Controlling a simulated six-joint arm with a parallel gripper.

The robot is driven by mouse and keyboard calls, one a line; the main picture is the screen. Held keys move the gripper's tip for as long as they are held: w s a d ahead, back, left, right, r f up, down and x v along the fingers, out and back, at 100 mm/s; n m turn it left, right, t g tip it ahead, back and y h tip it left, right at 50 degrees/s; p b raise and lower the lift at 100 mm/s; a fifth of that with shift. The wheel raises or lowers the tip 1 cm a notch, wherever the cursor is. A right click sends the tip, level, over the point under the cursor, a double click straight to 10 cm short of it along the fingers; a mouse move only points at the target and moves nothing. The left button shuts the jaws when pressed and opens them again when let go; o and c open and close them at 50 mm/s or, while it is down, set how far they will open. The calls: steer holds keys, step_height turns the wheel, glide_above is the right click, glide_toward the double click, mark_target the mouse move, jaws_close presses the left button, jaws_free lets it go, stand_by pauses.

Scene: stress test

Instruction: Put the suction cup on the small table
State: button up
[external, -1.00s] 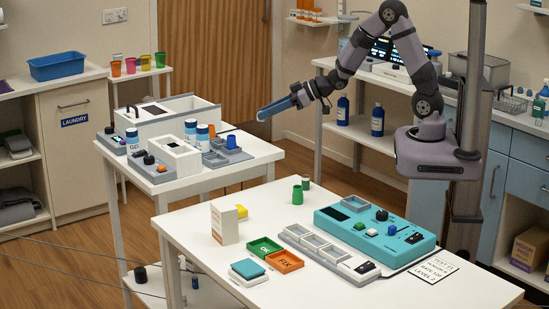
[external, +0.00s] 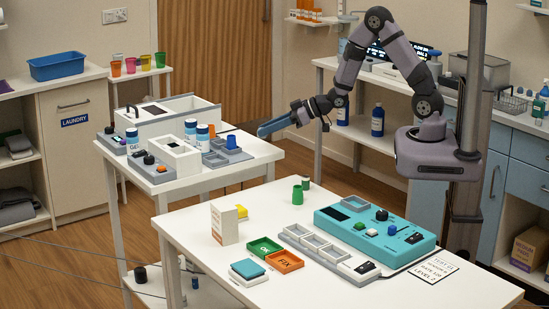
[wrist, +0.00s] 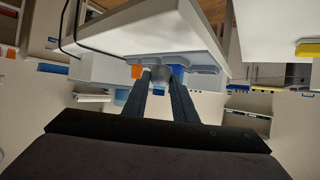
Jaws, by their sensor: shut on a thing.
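My gripper (external: 262,131) is low in the air just off the right edge of the smaller white table (external: 240,168), pointing left. In the wrist view my gripper (wrist: 159,82) has its two dark fingers close together on a small greyish, cup-like thing, the suction cup (wrist: 159,73). Its details are too small to make out, and in the external view it barely shows at the fingertips. The table also shows in the wrist view (wrist: 150,22), which looks upside down. I cannot tell for certain whether this is the small table the task names.
The smaller table holds a white box (external: 180,113), bottles (external: 202,135), a grey tray (external: 232,153) with a blue block, and switch units. The larger front table (external: 190,255) carries a teal console (external: 375,232), green and orange trays (external: 284,261) and green cups (external: 298,194).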

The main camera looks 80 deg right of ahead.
mark_target(268, 150)
steer(key=shift+f, duration=2.05)
steer(key=shift+f, duration=0.1)
steer(key=shift+f, duration=0.1)
steer(key=o, duration=1)
steer(key=shift+r, duration=0.2)
